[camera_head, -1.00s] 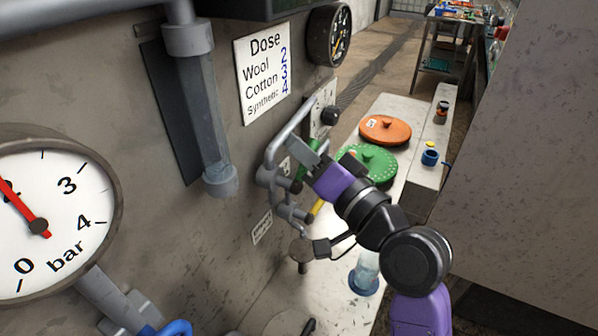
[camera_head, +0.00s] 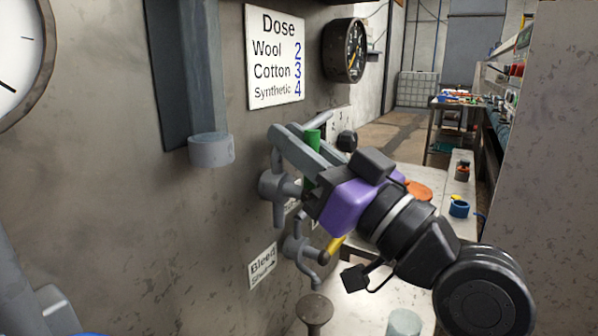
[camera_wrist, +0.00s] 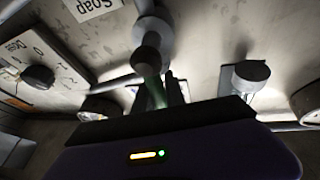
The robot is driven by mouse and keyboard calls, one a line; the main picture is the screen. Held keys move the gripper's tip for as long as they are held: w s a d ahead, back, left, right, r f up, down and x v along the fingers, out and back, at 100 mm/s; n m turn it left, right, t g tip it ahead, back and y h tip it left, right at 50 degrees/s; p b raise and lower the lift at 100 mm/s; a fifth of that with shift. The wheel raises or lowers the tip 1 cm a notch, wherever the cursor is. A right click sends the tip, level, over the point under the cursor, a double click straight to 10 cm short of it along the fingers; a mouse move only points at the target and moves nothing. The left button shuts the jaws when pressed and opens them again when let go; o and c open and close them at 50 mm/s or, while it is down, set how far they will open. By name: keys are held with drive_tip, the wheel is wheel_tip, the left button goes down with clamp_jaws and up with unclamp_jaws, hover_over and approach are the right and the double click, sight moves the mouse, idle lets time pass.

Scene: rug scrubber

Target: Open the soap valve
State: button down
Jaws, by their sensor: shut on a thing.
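A green valve handle (camera_head: 312,138) stands roughly upright on grey wall piping in the head view. My gripper (camera_head: 291,142) reaches up and left to it, with grey fingers shut on the handle. In the wrist view, the green handle (camera_wrist: 155,92) runs between the dark fingers (camera_wrist: 163,92). A label reading "Soap" (camera_wrist: 93,5) is on the wall beside this valve. The valve's body (camera_head: 274,185) is partly behind my fingers.
A yellow-handled valve (camera_head: 335,245) sits just below, near a "Bleed" label (camera_head: 262,266). A dose sign (camera_head: 275,60) and a black gauge (camera_head: 345,50) are on the wall above. A black knob (camera_head: 347,140) is close behind my gripper.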

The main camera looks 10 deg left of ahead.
drive_tip(key=shift+s+a+f+n+g+b, duration=0.1)
drive_tip(key=shift+s+n+g+b, duration=0.2)
drive_tip(key=shift+n+b, duration=0.4)
drive_tip(key=shift+y, duration=0.3)
drive_tip(key=c, duration=1.4)
unclamp_jaws()
drive_tip(key=shift+v, duration=3.85)
drive_tip(key=b+v, duration=0.4)
drive_tip(key=v, duration=0.5)
drive_tip(key=shift+b, duration=0.35)
